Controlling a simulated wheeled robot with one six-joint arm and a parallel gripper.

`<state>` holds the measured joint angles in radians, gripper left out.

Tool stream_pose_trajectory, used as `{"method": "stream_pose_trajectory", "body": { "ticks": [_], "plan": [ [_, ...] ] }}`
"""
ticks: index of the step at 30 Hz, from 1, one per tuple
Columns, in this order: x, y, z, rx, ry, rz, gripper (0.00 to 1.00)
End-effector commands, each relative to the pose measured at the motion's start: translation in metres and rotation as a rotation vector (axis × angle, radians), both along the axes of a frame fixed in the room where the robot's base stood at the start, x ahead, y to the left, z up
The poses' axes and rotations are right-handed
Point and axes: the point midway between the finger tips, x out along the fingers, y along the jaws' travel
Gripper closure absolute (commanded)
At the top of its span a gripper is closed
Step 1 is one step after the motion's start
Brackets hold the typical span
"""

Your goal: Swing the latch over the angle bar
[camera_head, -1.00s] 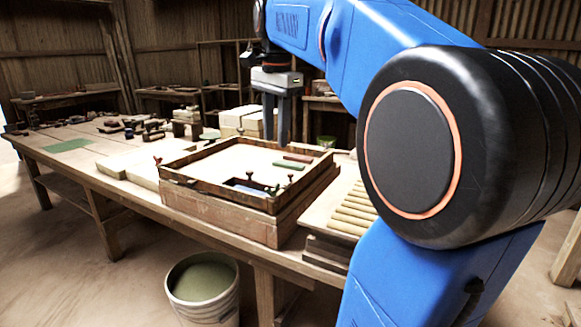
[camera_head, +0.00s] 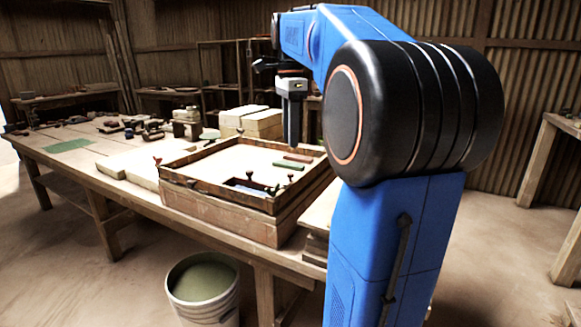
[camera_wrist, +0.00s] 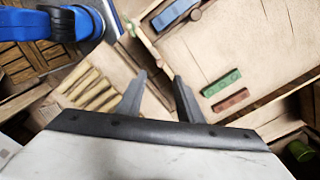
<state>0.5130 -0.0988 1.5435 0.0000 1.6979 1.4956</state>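A shallow wooden press frame (camera_head: 180,179) with a pale floor stands on the table. A blue bar (camera_head: 247,189) lies in its near right part, beside small dark upright knobs (camera_head: 272,189) on the near rim. The blue bar shows at the top of the wrist view (camera_wrist: 172,14), with a small grey-brown piece next to it. I cannot tell which piece is the latch or which is the angle bar. My gripper (camera_head: 292,143) is above the frame's right side, pointing down. In the wrist view my gripper (camera_wrist: 160,78) has its fingers apart, with nothing between them.
A green bar (camera_head: 283,166) and a red bar (camera_head: 298,157) lie inside the frame. Slatted rods (camera_wrist: 90,90) lie outside it. Pale blocks (camera_head: 262,122) stand behind, and a bucket (camera_head: 203,288) stands on the floor in front.

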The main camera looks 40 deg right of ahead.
Motion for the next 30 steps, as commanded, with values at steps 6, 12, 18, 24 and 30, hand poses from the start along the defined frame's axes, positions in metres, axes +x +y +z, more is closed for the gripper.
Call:
{"method": "stream_pose_trajectory", "body": {
  "ticks": [6, 12, 18, 24, 30],
  "plan": [
    [-0.001, 0.001, -0.039, 0.000, 0.001, 0.001, 0.67],
    [-0.001, 0.000, -0.071, 0.000, 0.001, 0.001, 0.67],
    [0.000, 0.000, -0.092, 0.000, 0.000, 0.001, 0.67],
    [0.000, 0.000, -0.098, 0.000, -0.001, 0.001, 0.67],
    [0.000, 0.000, -0.098, 0.000, -0.001, 0.001, 0.67]
  ]
}}
